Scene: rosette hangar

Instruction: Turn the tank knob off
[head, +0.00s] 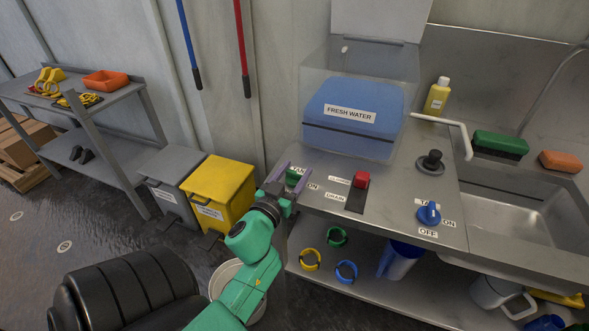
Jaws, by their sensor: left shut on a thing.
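The blue knob (428,214) sits on the steel counter's front right, with a partly covered label behind it that seems to read TANK. An ON label (449,224) is at its right and an OFF label (428,233) in front. I cannot tell surely which label it points to. My left gripper (288,178) is at the counter's left front, well left of the blue knob. Its purple fingers are shut on a green knob (293,176), mostly hidden between them, with another ON label beside it. My right gripper is out of view.
A red lever (361,180) in a black slot stands between the left gripper and the blue knob. Behind are a FRESH WATER tank (349,110) and a black knob (431,162). A sink (520,205) is at right. A yellow bin (218,190) stands at left.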

